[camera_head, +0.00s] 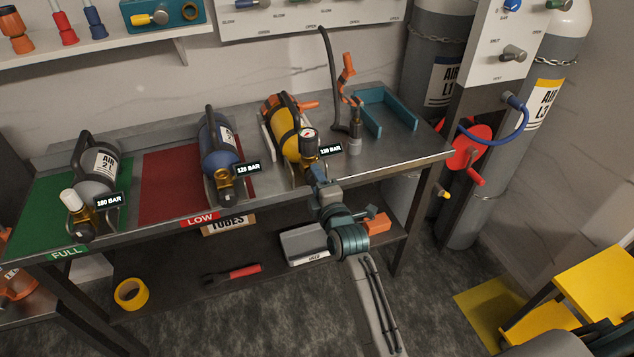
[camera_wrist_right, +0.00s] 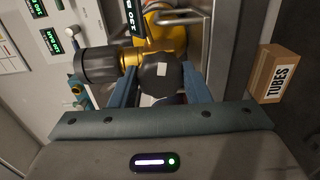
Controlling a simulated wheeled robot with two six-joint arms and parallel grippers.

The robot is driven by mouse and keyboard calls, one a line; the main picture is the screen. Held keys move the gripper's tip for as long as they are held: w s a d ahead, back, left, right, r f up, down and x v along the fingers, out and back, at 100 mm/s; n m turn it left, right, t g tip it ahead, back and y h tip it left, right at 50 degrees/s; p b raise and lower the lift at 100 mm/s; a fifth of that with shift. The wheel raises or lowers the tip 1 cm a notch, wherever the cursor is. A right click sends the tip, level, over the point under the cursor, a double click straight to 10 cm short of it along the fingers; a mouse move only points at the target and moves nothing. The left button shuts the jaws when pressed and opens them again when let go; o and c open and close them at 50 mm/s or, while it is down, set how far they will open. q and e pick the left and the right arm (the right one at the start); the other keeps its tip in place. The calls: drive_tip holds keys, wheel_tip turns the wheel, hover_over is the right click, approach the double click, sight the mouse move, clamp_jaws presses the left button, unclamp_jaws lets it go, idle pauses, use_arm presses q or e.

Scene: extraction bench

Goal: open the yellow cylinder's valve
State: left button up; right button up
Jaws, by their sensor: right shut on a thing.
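My right gripper (camera_head: 317,175) reaches up from the bench's front edge to that valve. In the right wrist view, its blue fingers (camera_wrist_right: 160,88) are shut on a dark valve knob (camera_wrist_right: 161,72) in front of the brass valve body (camera_wrist_right: 165,40). The gripper hides most of the knob in the head view. My left gripper is not in view.
A blue cylinder (camera_head: 216,150) lies on the red LOW mat (camera_head: 165,185), and a grey cylinder (camera_head: 97,168) on the green FULL mat (camera_head: 38,205). A black hose (camera_head: 330,75) and a teal tray (camera_head: 388,108) are to the right. A TUBES box (camera_wrist_right: 272,85) sits below.

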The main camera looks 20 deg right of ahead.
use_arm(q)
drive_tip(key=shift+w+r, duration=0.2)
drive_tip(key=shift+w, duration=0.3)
use_arm(e)
drive_tip(key=shift+f+n, duration=0.1)
drive_tip(key=shift+n, duration=1)
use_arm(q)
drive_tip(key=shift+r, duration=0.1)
use_arm(e)
drive_tip(key=o, duration=1)
drive_tip(key=shift+c, duration=0.2)
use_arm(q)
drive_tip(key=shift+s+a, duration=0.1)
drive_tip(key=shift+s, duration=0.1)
use_arm(e)
drive_tip(key=shift+o, duration=0.2)
drive_tip(key=shift+s, duration=0.15)
